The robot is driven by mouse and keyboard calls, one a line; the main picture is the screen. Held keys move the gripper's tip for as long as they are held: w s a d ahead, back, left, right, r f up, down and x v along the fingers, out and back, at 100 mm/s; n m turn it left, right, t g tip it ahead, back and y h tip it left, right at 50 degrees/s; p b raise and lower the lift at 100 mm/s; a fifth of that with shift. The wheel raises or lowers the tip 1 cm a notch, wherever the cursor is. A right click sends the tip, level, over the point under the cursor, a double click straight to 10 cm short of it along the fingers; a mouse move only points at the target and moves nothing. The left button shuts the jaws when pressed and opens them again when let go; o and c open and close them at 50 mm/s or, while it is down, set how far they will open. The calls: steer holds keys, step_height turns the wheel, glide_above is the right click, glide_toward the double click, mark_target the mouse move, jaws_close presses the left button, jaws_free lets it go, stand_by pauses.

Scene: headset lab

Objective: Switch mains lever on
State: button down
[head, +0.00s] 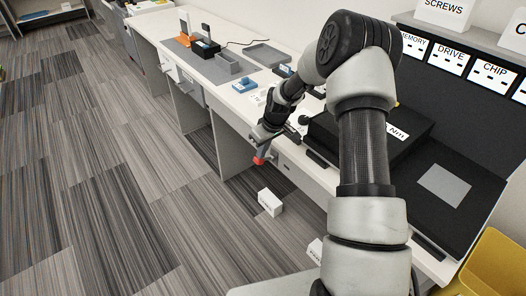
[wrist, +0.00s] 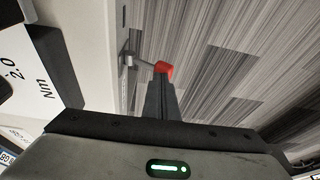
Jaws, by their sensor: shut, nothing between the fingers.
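The mains lever's red knob (head: 260,161) shows at the front edge of the white bench, just below the end of my arm. In the wrist view the red knob (wrist: 165,68) is right at the tips of my gripper (wrist: 161,82), and a short grey fitting (wrist: 128,58) on the bench front is to its left. My gripper (head: 264,148) is shut and empty, its fingers pointing at the knob. The fingers cover part of the lever, and I cannot tell whether they touch it.
A black case (head: 375,140) marked "Nm" sits on the bench (head: 222,93) beside my arm. Small blue and grey items and a grey tray (head: 265,54) lie farther along. A white box (head: 270,202) is below the bench edge. The carpeted floor (head: 110,170) at left is clear.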

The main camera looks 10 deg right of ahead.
mark_target(255, 162)
steer(key=shift+s+a+f+b, duration=0.15)
steer(key=shift+a+f+b, duration=0.15)
steer(key=shift+f+b, duration=0.2)
steer(key=shift+s+a+f+b, duration=0.1)
steer(key=shift+a+f+b, duration=0.05)
steer(key=shift+a+b, duration=0.2)
steer(key=shift+s+a+f+t+h+b, duration=0.15)
steer(key=shift+a+f+t+h+b, duration=0.2)
steer(key=shift+h+b, duration=0.2)
steer(key=shift+s+a+f+b, duration=0.1)
steer(key=shift+s+f+b, duration=0.05)
steer(key=shift+f+b, duration=0.5)
steer(key=shift+a+f+h+b, duration=0.1)
steer(key=shift+a+h+b, duration=0.15)
steer(key=shift+b, duration=0.1)
steer(key=shift+n+t+h, duration=0.3)
steer(key=shift+t+h, duration=0.05)
steer(key=shift+h, duration=0.25)
steer(key=shift+s+a+f+b, duration=0.15)
steer(key=shift+a+f+b, duration=0.05)
steer(key=shift+f+b, duration=0.9)
steer(key=shift+s+a+f+b, duration=0.15)
steer(key=shift+a+f+b, duration=0.05)
steer(key=shift+f+b, duration=0.9)
